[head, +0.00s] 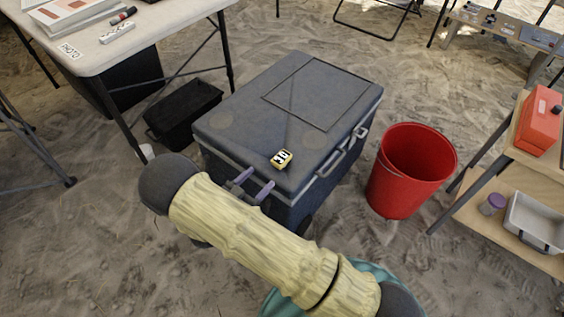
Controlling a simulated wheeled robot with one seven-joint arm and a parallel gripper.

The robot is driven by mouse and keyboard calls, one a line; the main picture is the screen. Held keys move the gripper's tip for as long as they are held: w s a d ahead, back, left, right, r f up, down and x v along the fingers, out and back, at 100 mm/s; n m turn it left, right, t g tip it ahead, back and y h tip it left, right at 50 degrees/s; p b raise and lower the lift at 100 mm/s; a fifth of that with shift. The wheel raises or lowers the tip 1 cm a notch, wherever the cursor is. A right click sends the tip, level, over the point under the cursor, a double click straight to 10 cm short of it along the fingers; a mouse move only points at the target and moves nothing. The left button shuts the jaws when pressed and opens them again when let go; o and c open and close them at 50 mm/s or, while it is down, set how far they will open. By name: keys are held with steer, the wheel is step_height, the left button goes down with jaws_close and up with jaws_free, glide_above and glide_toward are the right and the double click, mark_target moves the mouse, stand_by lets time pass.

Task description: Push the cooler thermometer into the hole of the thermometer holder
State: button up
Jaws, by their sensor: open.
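A small yellow and black device (283,159) with a pale face and dark marks, seemingly the cooler thermometer, lies on the lid of the dark grey-blue cooler (235,135), close to its front edge. My gripper (254,184) shows as two purple-grey fingers, spread apart with nothing seen between them. It is at the cooler's front edge, left of and nearer than the yellow device, and apart from it. My pale, bark-textured arm hides part of the cooler's front. I cannot make out the thermometer holder or its hole for certain.
A red bucket (412,170) stands right of the cooler. A black bin (183,112) and a white table (130,37) are at the left. A wooden shelf (520,160) with a red box (540,122) stands at the right. The rest of the cooler lid is clear.

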mark_target(285, 154)
steer(key=b+x, duration=0.2)
steer(key=x, duration=0.5)
steer(key=shift+f, duration=0.15)
steer(key=shift+w+d, duration=0.2)
steer(key=shift+w, duration=0.1)
steer(key=shift+w+d+b, duration=0.2)
steer(key=shift+d+b, duration=0.1)
steer(key=shift+b, duration=0.05)
steer(key=b+x, duration=0.2)
steer(key=x, duration=0.2)
steer(key=shift+w+d, duration=0.1)
steer(key=shift+d, duration=0.2)
steer(key=shift+r, duration=0.2)
steer(key=shift+c, duration=0.4)
steer(key=c, duration=1.1)
steer(key=shift+o, duration=0.2)
